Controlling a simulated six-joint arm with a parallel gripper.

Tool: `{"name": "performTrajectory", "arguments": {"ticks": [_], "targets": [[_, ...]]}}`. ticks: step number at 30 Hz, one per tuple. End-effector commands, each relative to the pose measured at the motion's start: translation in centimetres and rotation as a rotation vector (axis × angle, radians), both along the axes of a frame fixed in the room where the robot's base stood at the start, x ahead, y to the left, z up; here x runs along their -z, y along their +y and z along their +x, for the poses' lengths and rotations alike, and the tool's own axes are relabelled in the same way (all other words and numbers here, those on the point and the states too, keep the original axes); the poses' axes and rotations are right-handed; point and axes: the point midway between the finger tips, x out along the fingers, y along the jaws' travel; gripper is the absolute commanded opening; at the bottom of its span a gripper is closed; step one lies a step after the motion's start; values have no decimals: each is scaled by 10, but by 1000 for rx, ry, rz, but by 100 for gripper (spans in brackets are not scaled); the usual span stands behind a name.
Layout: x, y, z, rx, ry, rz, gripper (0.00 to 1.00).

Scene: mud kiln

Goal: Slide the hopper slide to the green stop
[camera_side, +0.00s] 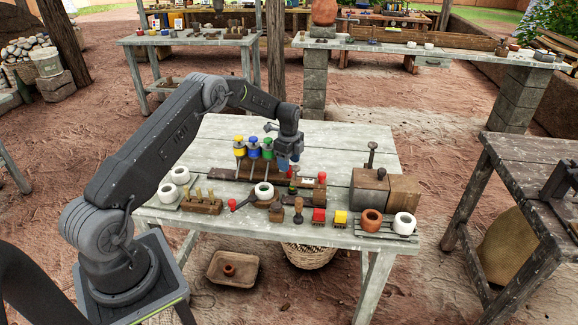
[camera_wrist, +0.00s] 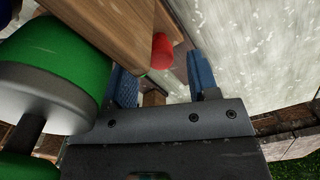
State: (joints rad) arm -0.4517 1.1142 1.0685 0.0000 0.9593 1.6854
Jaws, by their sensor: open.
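On the table, yellow (camera_side: 238,144), blue (camera_side: 252,145) and green-topped (camera_side: 267,145) hoppers stand in a row over a long dark wooden base (camera_side: 228,174). A small red knob (camera_side: 290,171) lies at the base's right part, just below my gripper (camera_side: 288,163). In the wrist view the red knob (camera_wrist: 162,50) shows between my gripper's blue fingers (camera_wrist: 160,66), which are apart; I cannot tell whether either touches it. A green and grey hopper (camera_wrist: 50,70) fills the left of that view. I cannot make out the slide or the green stop clearly.
A wooden block with a dark knob (camera_side: 370,190) stands to the right. The table's back right is clear.

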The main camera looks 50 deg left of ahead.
Motion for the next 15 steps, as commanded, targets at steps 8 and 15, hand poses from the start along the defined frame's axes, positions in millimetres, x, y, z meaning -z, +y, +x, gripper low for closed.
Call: {"name": "performTrajectory", "arguments": {"ticks": [8,15], "targets": [[-65,0,0,0,-5,2,55],[-104,0,0,0,-2,1,55]]}}
